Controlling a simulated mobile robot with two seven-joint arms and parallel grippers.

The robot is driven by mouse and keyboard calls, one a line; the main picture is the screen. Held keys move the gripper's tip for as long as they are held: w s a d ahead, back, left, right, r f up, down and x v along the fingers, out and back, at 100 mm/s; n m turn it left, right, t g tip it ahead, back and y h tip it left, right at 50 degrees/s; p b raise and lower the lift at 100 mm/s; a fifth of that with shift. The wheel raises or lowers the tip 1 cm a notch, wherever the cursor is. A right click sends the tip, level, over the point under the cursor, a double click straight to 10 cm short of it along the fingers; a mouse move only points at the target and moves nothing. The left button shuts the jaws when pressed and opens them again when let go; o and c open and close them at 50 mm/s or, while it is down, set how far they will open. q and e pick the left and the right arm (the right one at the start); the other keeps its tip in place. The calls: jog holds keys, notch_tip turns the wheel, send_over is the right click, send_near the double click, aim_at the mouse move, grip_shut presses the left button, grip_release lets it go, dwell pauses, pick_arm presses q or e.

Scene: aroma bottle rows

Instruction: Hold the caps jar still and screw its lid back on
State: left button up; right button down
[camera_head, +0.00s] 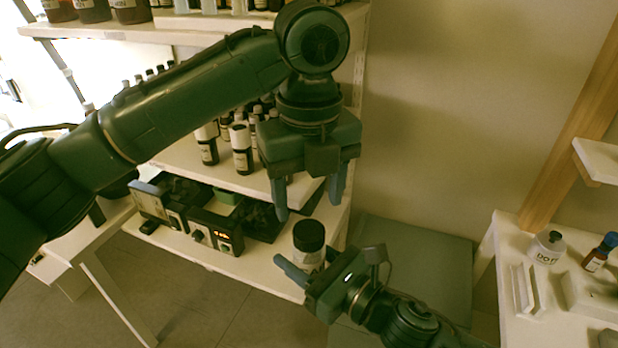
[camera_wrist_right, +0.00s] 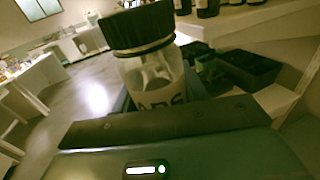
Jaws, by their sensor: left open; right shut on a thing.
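The caps jar is a clear glass jar (camera_head: 308,262) with a pale label; in the right wrist view its body (camera_wrist_right: 155,75) shows part of the lettering. Its black ribbed lid (camera_head: 309,232) is on top of the jar, and the lid also shows in the right wrist view (camera_wrist_right: 138,28). I cannot tell how tightly it is screwed. My right gripper (camera_head: 306,262) is shut on the jar's body from the side and holds it roughly upright. My left gripper (camera_head: 309,206) points down, open and empty, just above the lid, with its fingers apart on either side.
A shelf unit (camera_head: 250,268) with brown bottles (camera_head: 241,150) and dark devices (camera_head: 215,232) stands behind and to the left. A white table (camera_head: 510,300) at the right bears a small white jar (camera_head: 546,247) and a blue-capped bottle (camera_head: 600,252). The wall side is clear.

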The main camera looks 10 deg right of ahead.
aim_at(309, 230)
pick_arm(q)
jog(key=n, duration=0.6)
jog(key=shift+r+n, duration=0.3)
jog(key=shift+r, duration=0.1)
jog(key=n, duration=0.4)
jog(key=shift+r, duration=0.25)
jog(key=n, duration=0.6)
jog(key=shift+r, duration=0.35)
jog(key=n, duration=0.5)
jog(key=shift+r+n, duration=0.25)
jog(key=shift+n, duration=0.15)
jog(key=shift+f, duration=4)
jog(key=shift+c, duration=0.5)
